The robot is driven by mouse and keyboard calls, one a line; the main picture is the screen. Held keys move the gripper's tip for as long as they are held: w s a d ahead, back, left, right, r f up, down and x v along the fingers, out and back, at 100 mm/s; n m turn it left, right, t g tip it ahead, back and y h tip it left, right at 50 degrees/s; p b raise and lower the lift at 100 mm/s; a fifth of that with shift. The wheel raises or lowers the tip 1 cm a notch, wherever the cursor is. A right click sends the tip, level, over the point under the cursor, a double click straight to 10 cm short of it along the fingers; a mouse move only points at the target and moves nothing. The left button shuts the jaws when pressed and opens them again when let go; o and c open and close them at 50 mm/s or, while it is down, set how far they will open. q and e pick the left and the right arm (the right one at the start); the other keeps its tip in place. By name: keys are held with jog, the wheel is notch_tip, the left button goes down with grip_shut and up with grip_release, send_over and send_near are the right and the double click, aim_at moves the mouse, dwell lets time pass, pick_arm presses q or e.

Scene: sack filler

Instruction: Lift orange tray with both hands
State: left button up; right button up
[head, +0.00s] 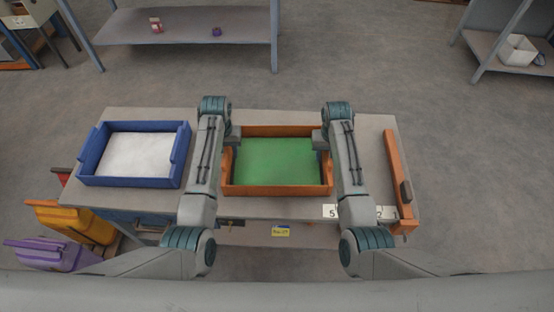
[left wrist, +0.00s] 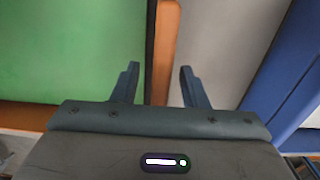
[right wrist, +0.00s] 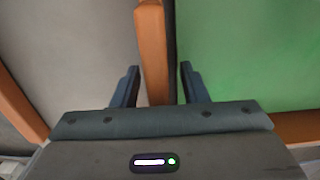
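The orange tray (head: 277,190) sits on the grey table, with a green bottom or fill (head: 275,160) inside it. My left gripper (head: 233,138) is at the tray's left wall. In the left wrist view its fingers (left wrist: 157,85) are apart, one on each side of the orange wall (left wrist: 163,50), with gaps showing. My right gripper (head: 320,138) is at the tray's right wall. In the right wrist view its fingers (right wrist: 158,85) are also apart, on either side of the orange wall (right wrist: 151,50). The fingertips in the head view are mostly hidden by my arms.
A blue tray (head: 134,183) with white contents stands on the table (head: 375,128) to the left. An orange bar (head: 396,165) with a dark handle lies along the right edge. Number cards (head: 331,211) are at the front edge. Yellow (head: 75,222) and purple (head: 50,254) bins stand lower left.

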pick_arm(q)
jog(key=shift+f, duration=0.25)
pick_arm(e)
jog(key=shift+f, duration=0.3)
pick_arm(q)
jog(key=shift+s, duration=0.1)
pick_arm(e)
jog(key=shift+s, duration=0.1)
pick_arm(q)
grip_shut()
pick_arm(e)
grip_shut()
pick_arm(q)
jog(key=shift+r, duration=0.1)
pick_arm(e)
jog(key=shift+r, duration=0.15)
